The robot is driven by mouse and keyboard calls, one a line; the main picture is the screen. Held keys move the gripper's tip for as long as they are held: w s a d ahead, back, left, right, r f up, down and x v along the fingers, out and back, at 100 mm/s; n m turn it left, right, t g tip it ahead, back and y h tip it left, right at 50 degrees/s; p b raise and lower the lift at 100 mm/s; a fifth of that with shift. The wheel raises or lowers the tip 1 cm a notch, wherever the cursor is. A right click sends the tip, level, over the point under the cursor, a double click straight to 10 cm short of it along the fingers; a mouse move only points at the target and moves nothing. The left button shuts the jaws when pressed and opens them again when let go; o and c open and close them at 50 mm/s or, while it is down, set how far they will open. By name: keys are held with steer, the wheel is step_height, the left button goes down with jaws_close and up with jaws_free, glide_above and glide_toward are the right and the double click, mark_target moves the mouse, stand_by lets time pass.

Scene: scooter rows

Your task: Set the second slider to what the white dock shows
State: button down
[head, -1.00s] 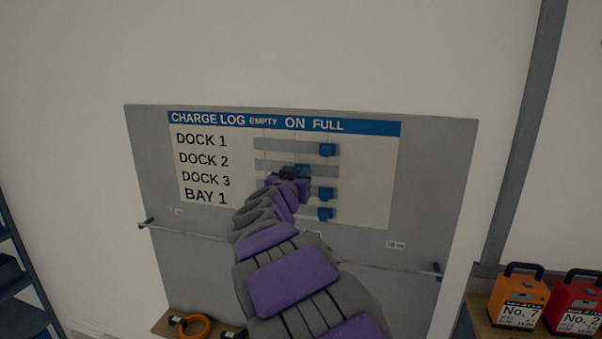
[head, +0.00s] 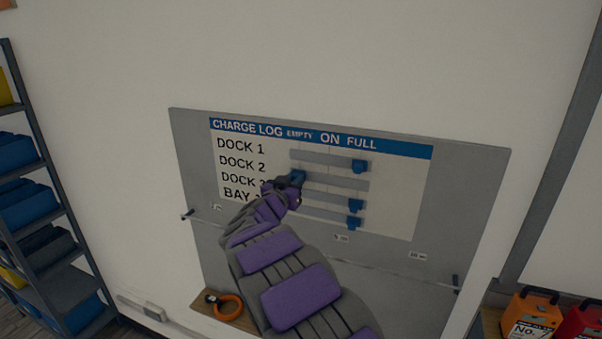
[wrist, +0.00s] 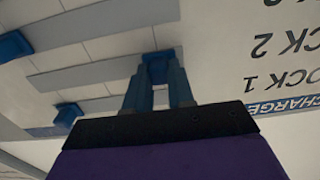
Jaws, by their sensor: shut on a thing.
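The charge log board (head: 480,190) on the wall has rows DOCK 1, DOCK 2, DOCK 3 and BAY 1 under EMPTY, ON and FULL. My gripper (head: 291,182) is shut on the second slider (head: 297,176), a blue block on the DOCK 2 track (head: 340,184). The slider is at the left end of its track, under EMPTY. In the wrist view, turned upside down, the slider (wrist: 155,68) sits between the fingers (wrist: 157,88). My arm covers part of the lower labels. I see no white dock.
A rail (head: 390,270) crosses the board below. A shelf rack (head: 60,230) stands left; an orange battery box (head: 527,315) is lower right.

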steer(key=shift+a, duration=0.1)
stand_by(0.3)
steer(key=c, duration=1.3)
jaws_free()
steer(key=shift+c, duration=0.2)
steer(key=o, duration=0.4)
steer(key=shift+a, duration=0.45)
steer(key=shift+d, duration=0.3)
steer(key=b+v, duration=0.1)
steer(key=v, duration=1.6)
steer(key=shift+s+a+b, duration=0.1)
steer(key=shift+a+b, duration=0.05)
steer(key=shift+b, duration=0.25)
